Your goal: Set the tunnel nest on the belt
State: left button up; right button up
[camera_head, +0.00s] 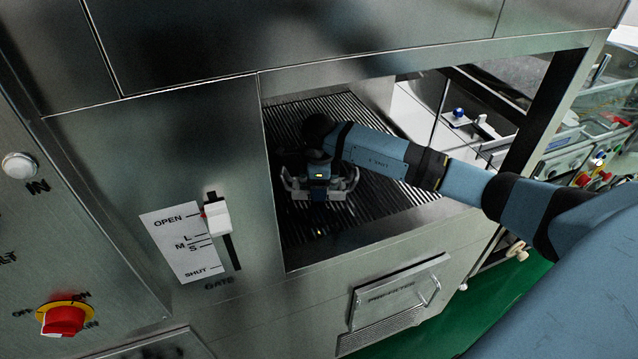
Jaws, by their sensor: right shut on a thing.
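My right gripper (320,192) reaches from the right through the washer's opening and is low over the dark ribbed belt (387,207). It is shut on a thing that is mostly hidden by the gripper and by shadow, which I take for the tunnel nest. I cannot make out its shape, or whether it touches the belt. A small yellow glint shows just below the fingers. My left gripper is not in view.
The steel frame surrounds the opening. Left of it, a white gate lever (217,217) stands near OPEN. A red knob (63,319) is at lower left. A prefilter drawer (398,294) is below the opening. Other equipment stands at right.

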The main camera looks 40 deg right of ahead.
jog(key=o, duration=0.6)
jog(key=shift+f, duration=0.15)
jog(key=o, duration=0.4)
jog(key=shift+r, duration=0.2)
notch_tip(320, 180, up, 12)
jog(key=shift+b, duration=0.55)
